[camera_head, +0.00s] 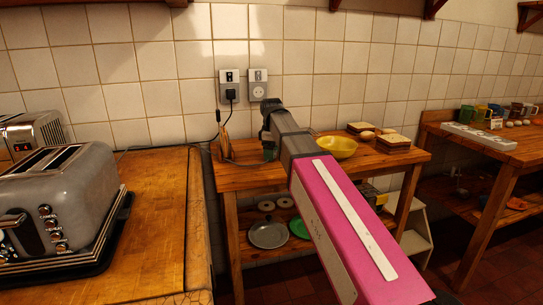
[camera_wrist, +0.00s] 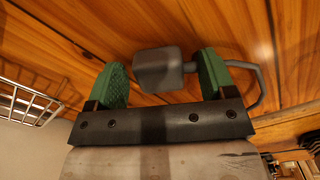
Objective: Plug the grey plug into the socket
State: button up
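The grey plug (camera_wrist: 158,70) lies by the wooden surface in the wrist view, with its grey cable leaving to the right behind one finger. My gripper (camera_wrist: 162,80) has its two green fingers apart, one on each side of the plug. I see no clear grip on it. In the head view my gripper (camera_head: 269,150) is low over the small pine table, mostly hidden by my arm, and the grey plug cannot be made out there. On the tiled wall, the right socket (camera_head: 258,92) is empty. The left socket (camera_head: 230,77) holds a black plug (camera_head: 231,95).
A toaster (camera_head: 65,205) stands on the left worktop (camera_head: 160,225). A wire rack (camera_wrist: 25,100) shows at the left of the wrist view.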

jog(key=c, duration=0.9)
jog(key=shift+r, duration=0.15)
notch_tip(320, 180, up, 10)
jog(key=shift+f, duration=0.1)
